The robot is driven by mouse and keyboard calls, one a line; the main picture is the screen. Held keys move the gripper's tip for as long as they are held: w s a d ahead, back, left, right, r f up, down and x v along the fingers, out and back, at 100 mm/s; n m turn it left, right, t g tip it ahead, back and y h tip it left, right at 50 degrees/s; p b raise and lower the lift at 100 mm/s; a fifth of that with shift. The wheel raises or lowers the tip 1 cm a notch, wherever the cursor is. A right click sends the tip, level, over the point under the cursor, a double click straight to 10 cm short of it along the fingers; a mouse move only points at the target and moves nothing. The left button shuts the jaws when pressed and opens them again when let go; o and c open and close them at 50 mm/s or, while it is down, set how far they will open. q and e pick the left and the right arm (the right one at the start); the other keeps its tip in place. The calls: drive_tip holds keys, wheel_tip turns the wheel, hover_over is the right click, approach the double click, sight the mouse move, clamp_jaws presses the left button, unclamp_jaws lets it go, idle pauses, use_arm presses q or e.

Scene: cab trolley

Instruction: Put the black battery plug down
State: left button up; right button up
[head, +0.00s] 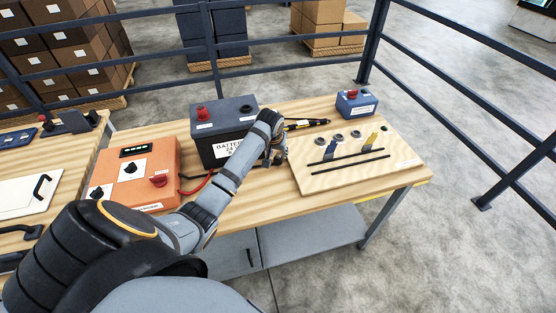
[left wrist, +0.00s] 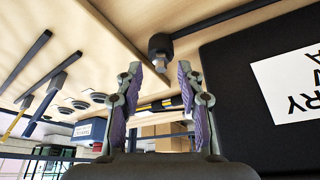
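The black battery plug (left wrist: 160,47) shows in the left wrist view as a dark cylinder with a metal tip, against the wooden tabletop and beside the battery. Its black cable (left wrist: 220,18) runs to the upper right. My left gripper (left wrist: 159,70) has its two fingers spread, with the plug just beyond the fingertips and nothing clamped between them. In the head view the left gripper (head: 277,152) is beside the right side of the battery (head: 222,117), and my arm largely hides the plug. My right gripper is not in view.
An orange charger box (head: 140,172) stands left of the battery. A wooden board (head: 340,175) with black slots and round sockets lies to the right. A small blue box (head: 356,104) and yellow-black tools (head: 305,124) are behind. The table's front right strip is clear.

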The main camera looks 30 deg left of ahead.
sight(277, 156)
use_arm(q)
drive_tip(key=p+x, duration=0.1)
drive_tip(key=x, duration=0.4)
drive_tip(key=shift+s+f, duration=0.15)
clamp_jaws()
